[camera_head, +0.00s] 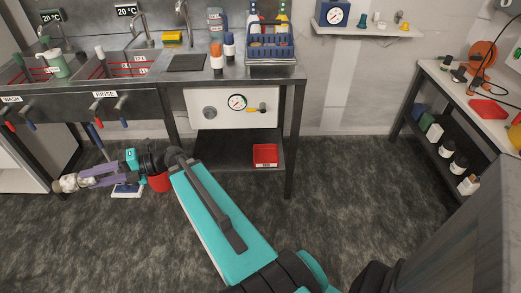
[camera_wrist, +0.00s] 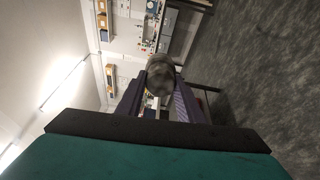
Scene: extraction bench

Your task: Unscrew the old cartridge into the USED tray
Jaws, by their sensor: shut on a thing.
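My gripper (camera_head: 80,183) is at the far left of the head view, low in front of the sink bench. Its purple fingers are shut on a mottled grey-beige, rounded piece (camera_head: 66,184), which looks like the old cartridge. In the wrist view this held piece (camera_wrist: 160,74) appears as a dark grey cylinder between the fingers (camera_wrist: 155,105). It hangs clear of the white panel with a gauge (camera_head: 236,107). A small red tray (camera_head: 265,155) is on the lower shelf under the bench; I cannot read any USED label on it.
The steel bench holds sinks, a blue bottle rack (camera_head: 270,47) and bottles. A red bucket (camera_head: 160,181) is partly behind my arm. A side bench (camera_head: 460,95) at right carries another red tray (camera_head: 488,110). The dark floor (camera_head: 330,190) between is open.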

